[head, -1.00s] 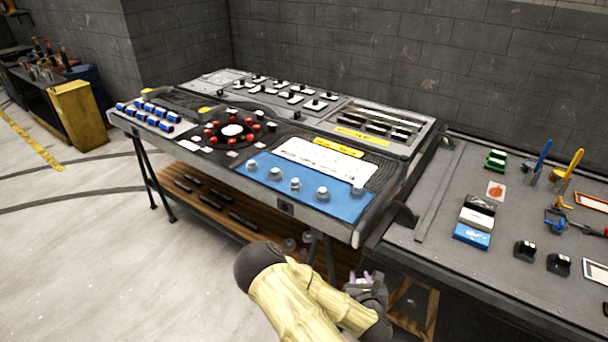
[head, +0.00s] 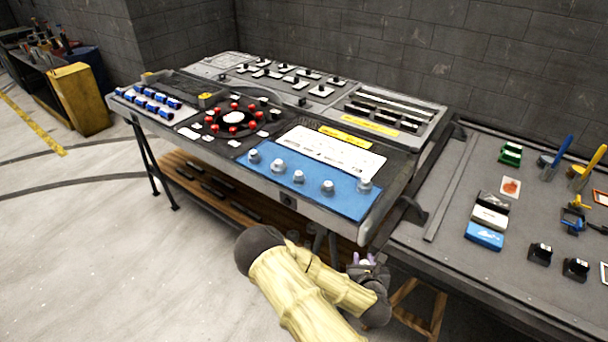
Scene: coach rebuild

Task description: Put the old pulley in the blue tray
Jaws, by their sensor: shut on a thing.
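My gripper (head: 368,262) is low in the middle right, below the front edge of the large table. It is shut on a small pale purple thing (head: 357,260), mostly hidden by the fingers. I cannot tell from its shape whether this is the old pulley. A flat blue area (head: 318,203) lies at the table's front right corner, with a row of several silver-grey round pieces standing along it. It is the only large blue surface that could be the blue tray; I cannot make out a raised rim. My gripper is apart from it, nearer me and lower.
The large table (head: 240,165) holds a black panel with red pieces in a ring, blue-and-white pieces and rods. A second grey table (head: 455,215) at the right bears boxes, tools and cards. A wooden shelf (head: 200,185) sits underneath. Floor at the left is clear.

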